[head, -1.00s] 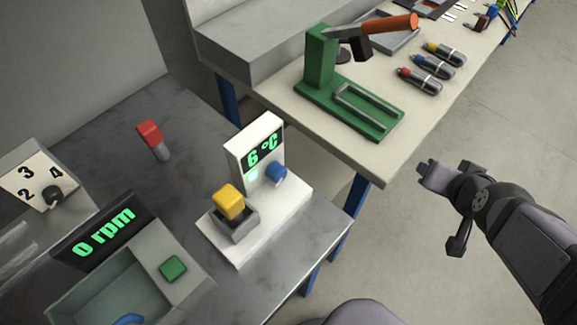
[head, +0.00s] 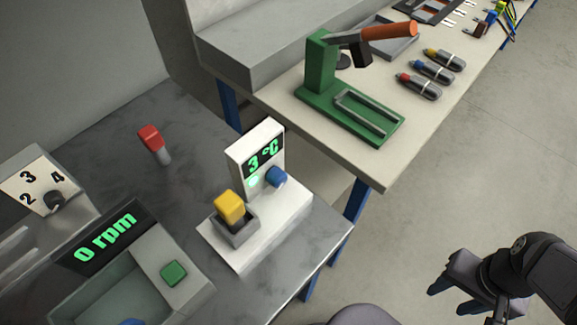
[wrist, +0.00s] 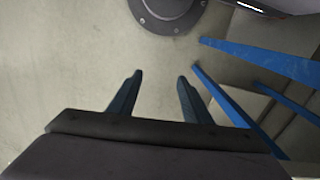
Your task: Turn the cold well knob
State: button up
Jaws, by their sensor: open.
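The cold well (head: 275,222) is a white unit near the right corner of the grey bench. Its upright panel has a green display (head: 263,156) reading 3 °C. The blue knob (head: 276,177) is on the front of that panel. A yellow-capped tube (head: 230,208) stands in the grey block of the unit. My gripper (head: 444,289) is at the lower right in the head view, over the floor and well apart from the knob. In the wrist view my gripper (wrist: 158,95) has its two fingers apart with nothing between them. The knob is not in the wrist view.
A stirrer-like unit reading 0 rpm (head: 105,232) with a green button (head: 174,272) is at the left. A red-capped tube (head: 154,143) stands behind. A green press (head: 350,100) is on the white bench. Blue table legs (wrist: 270,65) show in the wrist view.

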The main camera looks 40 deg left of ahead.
jog(key=s+a+r+n+g+p, duration=0.1)
jog(key=s+a+r+n+p, duration=0.25)
jog(key=a+r+p, duration=0.5)
jog(key=m+g+y+p, duration=0.4)
jog(key=m+p, duration=0.6)
jog(key=m, duration=1)
send_near(284, 179)
jog(key=m, duration=0.1)
jog(key=s+f+m, duration=0.1)
jog(key=m, duration=0.1)
jog(key=shift+m+t+y, duration=0.25)
jog(key=shift+t+y, duration=0.05)
jog(key=shift+t, duration=0.1)
jog(key=shift+s, duration=0.1)
jog(key=shift+x, duration=3.6)
